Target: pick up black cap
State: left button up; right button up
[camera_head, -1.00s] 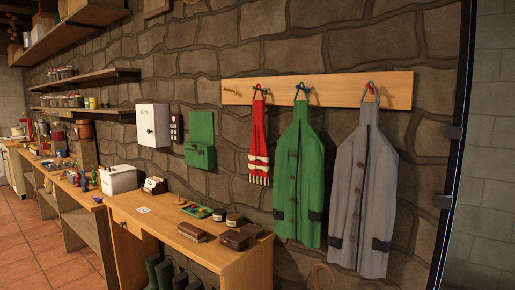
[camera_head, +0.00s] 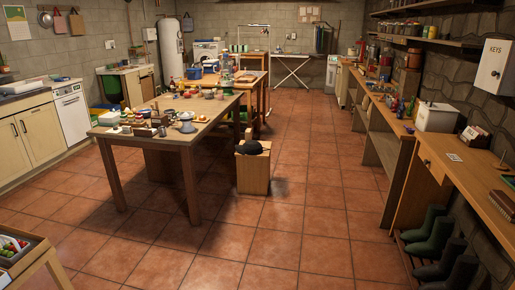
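A black cap (camera_head: 251,148) lies on top of a small wooden box-like stool (camera_head: 253,174) in the middle of the room. The stool stands on the tiled floor just right of the long wooden table. The cap is small and dark at this distance, so its details are hard to tell. Neither of my grippers shows in the head view.
A long wooden table (camera_head: 176,142) with dishes and small items stands left of the stool. A wooden bench (camera_head: 430,165) runs along the right wall, with dark boots (camera_head: 428,232) below. The tiled floor (camera_head: 285,230) in front of the stool is clear.

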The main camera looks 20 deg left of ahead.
aim_at(250, 147)
jog(key=i+u, duration=0.3)
jog(key=i, duration=1.7)
jog(key=i+l, duration=0.1)
jog(key=i, duration=1.3)
jog(key=i+u, duration=0.2)
jog(key=i, duration=0.5)
jog(key=i+l+u, duration=0.2)
jog(key=i, duration=0.5)
jog(key=i+u, duration=0.3)
jog(key=i, duration=0.15)
jog(key=i+l+u, duration=0.1)
jog(key=i+u, duration=0.15)
jog(key=i, duration=0.2)
jog(key=i+l+u, duration=0.3)
jog(key=i, duration=0.15)
jog(key=j, duration=0.1)
